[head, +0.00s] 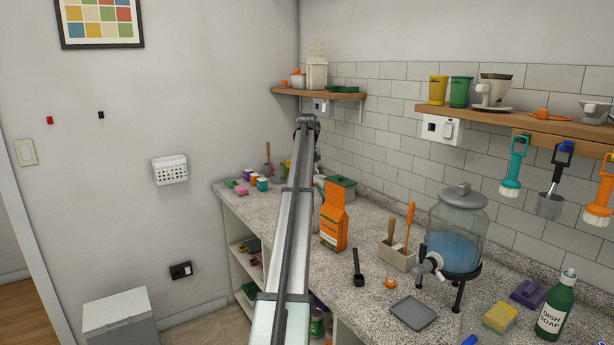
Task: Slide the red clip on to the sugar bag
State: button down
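An orange paper bag (333,222), which looks like the sugar bag, stands upright on the granite counter just right of my arm. Its printing is too small to read. I cannot make out a red clip for certain. A small red piece (50,120) is on the left wall, too small to identify. My arm reaches up and away from the bottom of the view, passing left of the bag. Its far end (307,122) is small and dark, in front of the back corner and above the bag's height in the picture. My gripper's fingers cannot be made out there.
A black scoop (358,267), small orange item (390,282), utensil holder (397,254) and grey tray (413,313) lie right of the bag. A glass dispenser (457,232) and soap bottle (556,306) stand further right. Wooden shelves (520,122) overhang the counter. My arm hides some counter.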

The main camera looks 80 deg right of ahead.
jog(key=c, duration=1)
grip_release()
jog(key=shift+r, duration=0.15)
jog(key=shift+r, duration=3.35)
